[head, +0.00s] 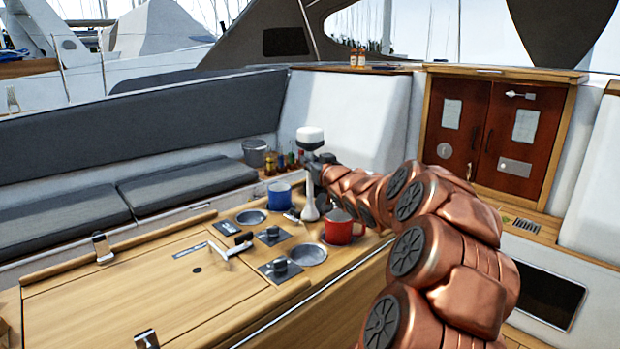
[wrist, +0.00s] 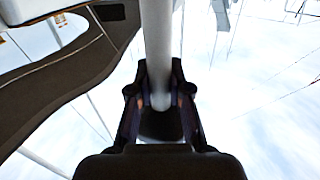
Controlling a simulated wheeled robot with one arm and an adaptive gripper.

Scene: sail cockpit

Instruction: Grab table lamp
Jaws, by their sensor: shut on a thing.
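The table lamp is slim and white, with a rounded white head (head: 310,135) and a stem that widens to a foot (head: 310,211) between the blue mug and the red mug. It looks upright; I cannot tell whether its foot touches the table. My gripper (head: 318,160) is shut on the lamp just below its head, coming from the right, and hides part of it. In the wrist view, the pale stem (wrist: 157,40) runs between the two dark fingers of my gripper (wrist: 159,88).
A blue mug (head: 279,196) stands left of the lamp and a red mug (head: 339,229) right of it. The wooden table (head: 130,290) has metal cups and fittings. Bottles (head: 282,161) and a grey pot (head: 254,153) stand behind. The table's left part is mostly clear.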

